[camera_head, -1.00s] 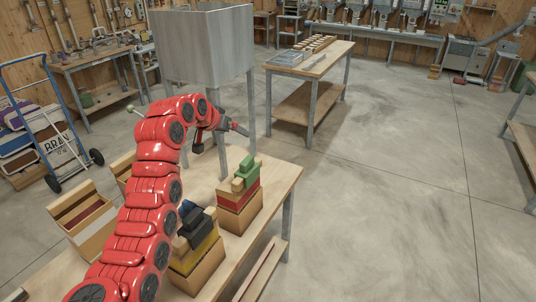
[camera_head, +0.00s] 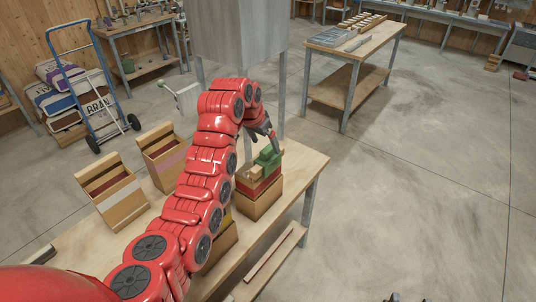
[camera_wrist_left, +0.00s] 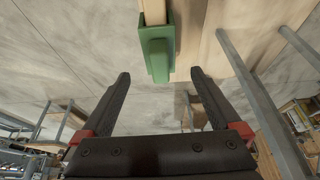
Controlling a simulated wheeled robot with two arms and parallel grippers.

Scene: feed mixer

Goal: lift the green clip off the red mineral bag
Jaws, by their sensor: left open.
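The green clip (camera_head: 267,155) sits on top of the red mineral bag (camera_head: 258,186), which stands in a cardboard-coloured box on the wooden bench. In the left wrist view the green clip (camera_wrist_left: 157,45) grips a tan strip, just beyond the fingertips. My left gripper (camera_head: 273,142) is right at the clip in the head view, coming from above. In the wrist view my left gripper (camera_wrist_left: 160,76) is open and empty, with the clip roughly centred past its two fingers. Small dark shapes at the bottom edge of the head view may be my right gripper.
Two open boxes (camera_head: 112,190) stand at the bench's left. My arm largely hides another box with a yellow bag. A grey hopper (camera_head: 240,35) on legs rises behind the clip. A blue hand truck (camera_head: 85,85) with sacks stands at left. The floor at right is clear.

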